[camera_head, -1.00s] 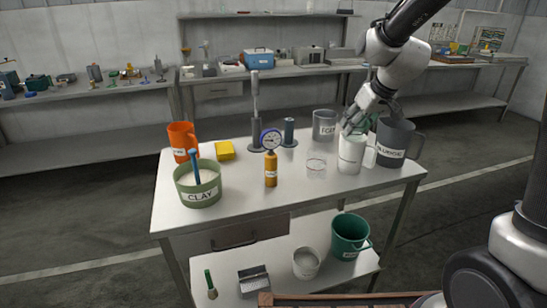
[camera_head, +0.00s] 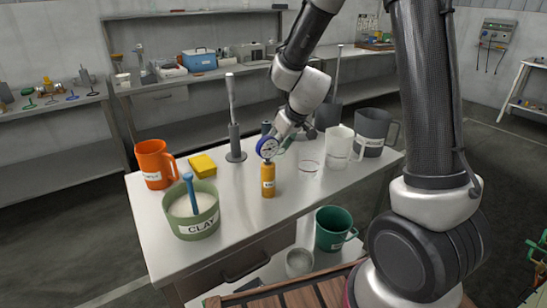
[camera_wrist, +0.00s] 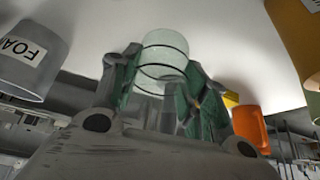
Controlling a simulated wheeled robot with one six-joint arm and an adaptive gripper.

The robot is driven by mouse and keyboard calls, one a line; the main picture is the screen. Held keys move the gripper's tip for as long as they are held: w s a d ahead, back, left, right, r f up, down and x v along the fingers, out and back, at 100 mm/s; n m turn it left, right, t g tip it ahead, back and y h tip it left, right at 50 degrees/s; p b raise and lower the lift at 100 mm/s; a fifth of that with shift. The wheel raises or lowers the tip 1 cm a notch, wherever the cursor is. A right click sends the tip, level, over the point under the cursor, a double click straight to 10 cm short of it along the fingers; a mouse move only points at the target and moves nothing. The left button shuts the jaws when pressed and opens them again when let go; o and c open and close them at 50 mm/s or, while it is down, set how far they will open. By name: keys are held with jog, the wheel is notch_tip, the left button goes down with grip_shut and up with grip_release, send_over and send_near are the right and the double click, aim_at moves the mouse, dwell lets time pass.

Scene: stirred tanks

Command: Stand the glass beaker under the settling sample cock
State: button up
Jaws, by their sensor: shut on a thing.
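My gripper (camera_wrist: 160,95) is shut on a clear glass beaker (camera_wrist: 165,48); its green-padded fingers lie on either side of the glass in the wrist view. In the head view my gripper (camera_head: 283,142) is over the far part of the table, just behind the blue-rimmed gauge (camera_head: 268,147). I cannot clearly make out the held beaker there. A clear glass vessel (camera_head: 309,166) shows on the table right of the gauge, apart from my fingers in the picture; I cannot tell whether it is a second one. I cannot pick out the settling sample cock in either view.
The table (camera_head: 245,215) also bears a green CLAY pot (camera_head: 199,221), an orange jug (camera_head: 153,164), a yellow block (camera_head: 202,165), an amber bottle (camera_head: 268,185), a white pitcher (camera_head: 339,147) and a dark grey jug (camera_head: 372,130). A green bucket (camera_head: 331,230) is on the lower shelf.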

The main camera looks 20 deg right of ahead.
aim_at(278, 155)
jog(key=shift+f, duration=2.25)
jog(key=shift+f, duration=0.15)
jog(key=o, duration=1)
